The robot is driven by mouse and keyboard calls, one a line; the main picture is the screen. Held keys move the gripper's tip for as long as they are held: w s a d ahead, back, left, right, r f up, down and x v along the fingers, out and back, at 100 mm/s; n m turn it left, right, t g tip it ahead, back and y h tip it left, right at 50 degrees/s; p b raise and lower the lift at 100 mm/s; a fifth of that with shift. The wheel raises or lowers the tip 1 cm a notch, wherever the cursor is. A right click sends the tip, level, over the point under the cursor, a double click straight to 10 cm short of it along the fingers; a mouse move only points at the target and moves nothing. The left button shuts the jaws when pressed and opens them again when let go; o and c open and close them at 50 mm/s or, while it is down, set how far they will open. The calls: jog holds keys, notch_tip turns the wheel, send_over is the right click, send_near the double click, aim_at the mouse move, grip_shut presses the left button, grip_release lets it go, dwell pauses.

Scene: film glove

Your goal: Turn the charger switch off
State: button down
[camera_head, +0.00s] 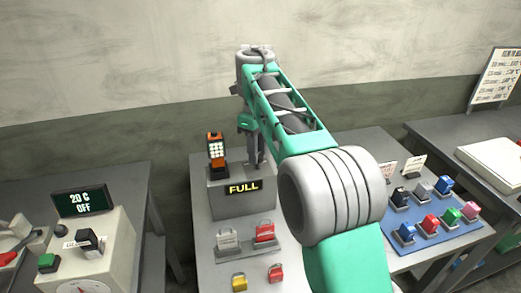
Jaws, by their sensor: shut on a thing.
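The charger (226,200) is a grey box on the middle table, with a lit FULL sign on its front. An orange and black device (216,152) with a pale keypad-like face stands upright in the left of its top. My gripper (255,160) points down at the right of the charger's top, beside the device and apart from it. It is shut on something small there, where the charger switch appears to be. The fingers and arm mostly hide the switch, so its position cannot be told.
Grey and red tagged items (264,232) and a yellow one (239,282) lie in front of the charger. A left table holds a machine (100,255) with a display reading 20 C OFF. A blue mat (445,236) at right carries several coloured blocks. My arm crosses the middle.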

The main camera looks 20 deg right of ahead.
jog(key=shift+s+d, duration=0.1)
jog(key=shift+d, duration=0.05)
jog(key=shift+n, duration=0.3)
jog(key=n, duration=1.3)
jog(key=shift+n, duration=2.1)
